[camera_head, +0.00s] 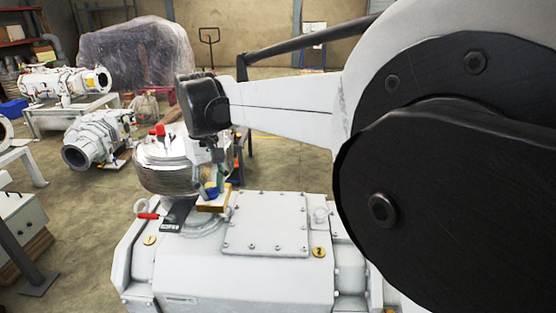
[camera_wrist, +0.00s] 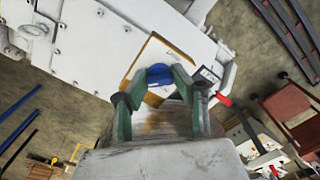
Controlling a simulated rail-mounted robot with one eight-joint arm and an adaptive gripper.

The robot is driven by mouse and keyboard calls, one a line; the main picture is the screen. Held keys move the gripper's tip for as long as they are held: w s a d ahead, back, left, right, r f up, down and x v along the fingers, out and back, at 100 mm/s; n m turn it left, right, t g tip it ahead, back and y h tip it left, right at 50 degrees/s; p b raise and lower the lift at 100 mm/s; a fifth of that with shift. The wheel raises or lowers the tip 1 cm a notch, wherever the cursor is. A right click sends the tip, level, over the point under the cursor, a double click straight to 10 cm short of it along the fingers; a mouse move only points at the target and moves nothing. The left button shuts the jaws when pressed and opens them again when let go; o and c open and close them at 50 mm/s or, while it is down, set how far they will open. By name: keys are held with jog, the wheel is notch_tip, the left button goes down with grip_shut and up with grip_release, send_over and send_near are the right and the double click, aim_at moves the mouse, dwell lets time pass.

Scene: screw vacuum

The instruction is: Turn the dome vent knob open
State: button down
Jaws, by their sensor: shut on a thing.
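A shiny metal dome (camera_head: 160,178) stands on the far left end of the white machine (camera_head: 215,272). A red knob-like part (camera_head: 160,130) shows on its top. My gripper (camera_head: 210,186) points down just right of the dome. Its greenish fingers, seen in the wrist view (camera_wrist: 160,76), are shut on a blue round piece (camera_wrist: 157,69), which also shows in the head view (camera_head: 211,193). I cannot tell whether the blue piece is the vent knob. The fingers hide part of it.
A bolted cover plate (camera_head: 265,225) is on the right of the machine top. Other pumps (camera_head: 92,140) stand behind left, with a wrapped bulk (camera_head: 135,55) farther back.

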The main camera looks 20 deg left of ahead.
aim_at(211, 188)
jog(key=c, duration=1.4)
grip_release()
jog(key=shift+c, duration=0.2)
jog(key=shift+r, duration=0.1)
notch_tip(211, 188, up, 12)
